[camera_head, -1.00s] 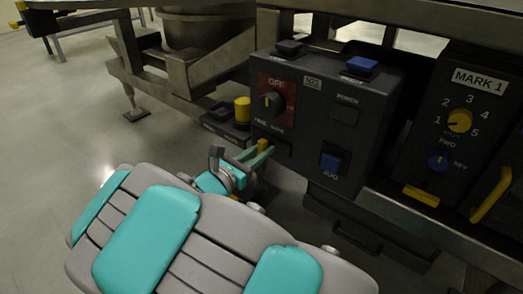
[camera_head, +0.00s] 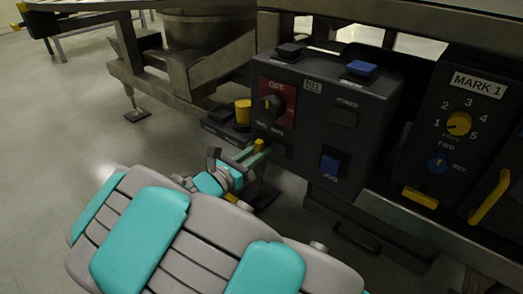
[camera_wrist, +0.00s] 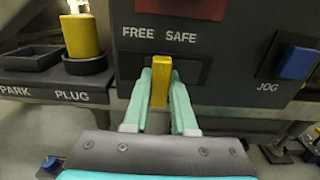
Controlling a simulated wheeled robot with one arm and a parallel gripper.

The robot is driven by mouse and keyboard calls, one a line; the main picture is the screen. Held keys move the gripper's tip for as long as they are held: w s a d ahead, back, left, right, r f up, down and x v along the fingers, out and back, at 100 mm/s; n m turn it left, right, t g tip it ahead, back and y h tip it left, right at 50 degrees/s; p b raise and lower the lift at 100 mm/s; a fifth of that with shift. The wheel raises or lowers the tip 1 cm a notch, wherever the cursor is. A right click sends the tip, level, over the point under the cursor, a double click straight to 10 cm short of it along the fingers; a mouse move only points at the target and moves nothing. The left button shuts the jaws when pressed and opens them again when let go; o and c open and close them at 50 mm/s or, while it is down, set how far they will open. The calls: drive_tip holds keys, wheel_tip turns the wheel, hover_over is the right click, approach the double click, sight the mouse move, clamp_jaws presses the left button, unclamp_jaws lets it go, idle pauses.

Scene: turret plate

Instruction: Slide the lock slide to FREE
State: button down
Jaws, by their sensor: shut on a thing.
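The lock slide is a small yellow tab (camera_wrist: 160,85) in a dark slot under the white FREE and SAFE labels, with FREE on the left. In the wrist view it stands about midway between the two labels. My gripper (camera_wrist: 161,90) has one teal finger on each side of the tab and is shut on it. In the head view the yellow tab (camera_head: 258,145) shows small at the lower left of the control box, with my gripper (camera_head: 253,156) at it. The slot is partly hidden behind the fingers.
The dark control box (camera_head: 312,145) carries a dial (camera_head: 272,105) on a red plate and a blue JOG button (camera_head: 330,165). A yellow plug (camera_wrist: 80,36) stands in a round holder to the left of the slot. A MARK 1 panel (camera_head: 490,120) is at the right.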

drive_tip(key=shift+w+a+r+p, duration=0.25)
drive_tip(key=shift+w+a+p, duration=0.7)
drive_tip(key=shift+a, duration=0.2)
drive_tip(key=shift+a+f, duration=0.15)
drive_tip(key=shift+a, duration=0.05)
drive_tip(key=c, duration=0.7)
unclamp_jaws()
drive_tip(key=shift+w, duration=0.1)
drive_tip(key=shift+f, duration=0.1)
approach(260, 137)
drive_tip(key=v, duration=0.2)
drive_tip(key=shift+s+a+p, duration=0.2)
drive_tip(key=shift+s+p, duration=0.1)
